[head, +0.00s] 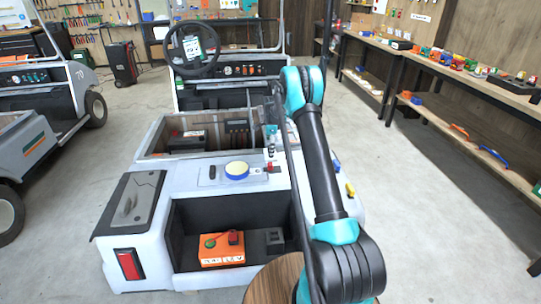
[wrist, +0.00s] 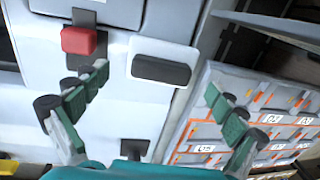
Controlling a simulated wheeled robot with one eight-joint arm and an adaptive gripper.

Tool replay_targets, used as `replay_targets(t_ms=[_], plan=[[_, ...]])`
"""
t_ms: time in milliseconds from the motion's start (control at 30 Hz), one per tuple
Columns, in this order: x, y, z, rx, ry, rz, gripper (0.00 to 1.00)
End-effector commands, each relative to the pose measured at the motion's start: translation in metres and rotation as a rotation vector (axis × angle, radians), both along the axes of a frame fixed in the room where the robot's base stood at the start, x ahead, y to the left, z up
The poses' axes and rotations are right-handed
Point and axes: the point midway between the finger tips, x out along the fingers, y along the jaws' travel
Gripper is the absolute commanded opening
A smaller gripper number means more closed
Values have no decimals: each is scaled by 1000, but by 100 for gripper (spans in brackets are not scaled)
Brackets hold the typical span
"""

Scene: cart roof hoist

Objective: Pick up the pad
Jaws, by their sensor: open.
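My gripper (wrist: 158,84) is open and empty in the wrist view, its two green-padded fingers spread wide. Between and beyond the fingertips is a pale block with a dark rounded face (wrist: 162,69), on or above the white cart surface. It may be the pad, but I cannot tell for sure. The fingers do not appear to touch it.
A red knob (wrist: 79,40) stands left of the dark-faced block. An orange box (head: 222,256) sits in the cart's lower recess. Workbenches with tools (head: 480,80) line the right wall. The floor between is clear.

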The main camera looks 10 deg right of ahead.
Motion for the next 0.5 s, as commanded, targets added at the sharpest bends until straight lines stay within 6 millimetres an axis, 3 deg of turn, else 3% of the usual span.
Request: replay_targets(t_ms=[333, 500], plan=[[8, -3, -41, 0, 0, 0, 97], [9, -3, -50, 0, 0, 0, 97]])
